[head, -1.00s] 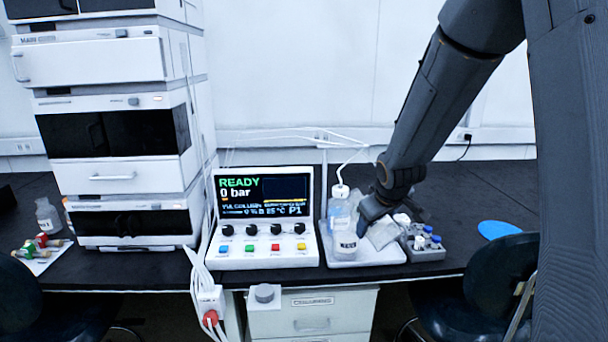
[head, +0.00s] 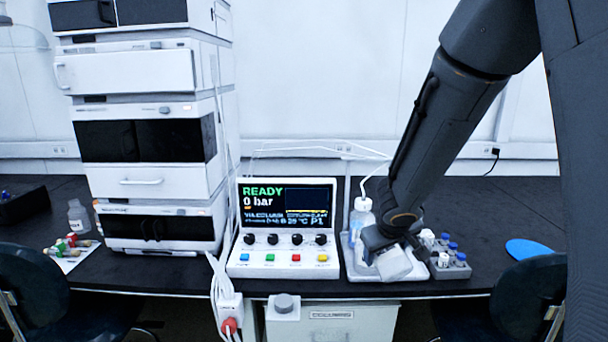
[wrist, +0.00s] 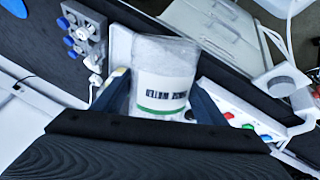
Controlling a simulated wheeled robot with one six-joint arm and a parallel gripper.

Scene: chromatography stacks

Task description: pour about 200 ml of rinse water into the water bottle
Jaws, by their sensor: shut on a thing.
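The rinse water container (wrist: 165,70) is pale and cloudy, with a white label and a green stripe. My gripper (wrist: 160,100) is shut on it in the wrist view, one finger on each side. In the head view my gripper (head: 378,240) holds the container (head: 394,264) tilted, over the front of the white tray. The water bottle (head: 362,217), clear and bluish with a white top and a tube, stands on the tray just behind and left of my gripper. My gripper hides its lower part. I cannot see any water flowing or the container's mouth.
The white tray (head: 357,268) lies right of the control box (head: 283,262). A grey rack (head: 448,268) with blue-capped vials is close on the right. A tall instrument stack (head: 150,130) stands left. A blue disc (head: 529,250) lies farther right on the dark bench.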

